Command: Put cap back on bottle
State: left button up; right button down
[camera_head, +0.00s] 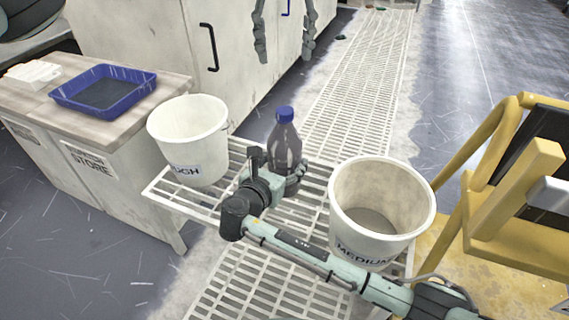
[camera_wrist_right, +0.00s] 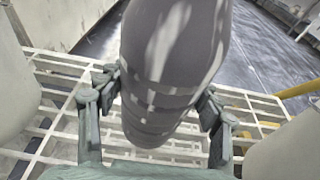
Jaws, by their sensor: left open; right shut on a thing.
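A dark grey bottle (camera_head: 286,148) stands roughly upright between the two buckets in the head view. A blue cap (camera_head: 285,114) sits on its top; whether it is screwed tight I cannot tell. My right gripper (camera_head: 295,180) is shut around the lower part of the bottle. In the right wrist view the bottle (camera_wrist_right: 170,60) fills the middle, with the fingers of my right gripper (camera_wrist_right: 158,105) on both sides; its cap is out of that view. My left gripper (camera_head: 285,40) is open and empty, at the top of the head view, apart from the bottle.
A white bucket marked ROUGH (camera_head: 187,130) is left of the bottle, and one marked MEDIUM (camera_head: 345,215) is right. A slatted white rack (camera_head: 165,195) lies beneath. A blue tray (camera_head: 140,84) is on the left counter. A yellow frame (camera_head: 500,150) stands right.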

jog(key=shift+c, duration=1.2)
grip_release()
jog(key=shift+s, duration=0.1)
jog(key=v, duration=1.2)
jog(key=shift+d, duration=0.1)
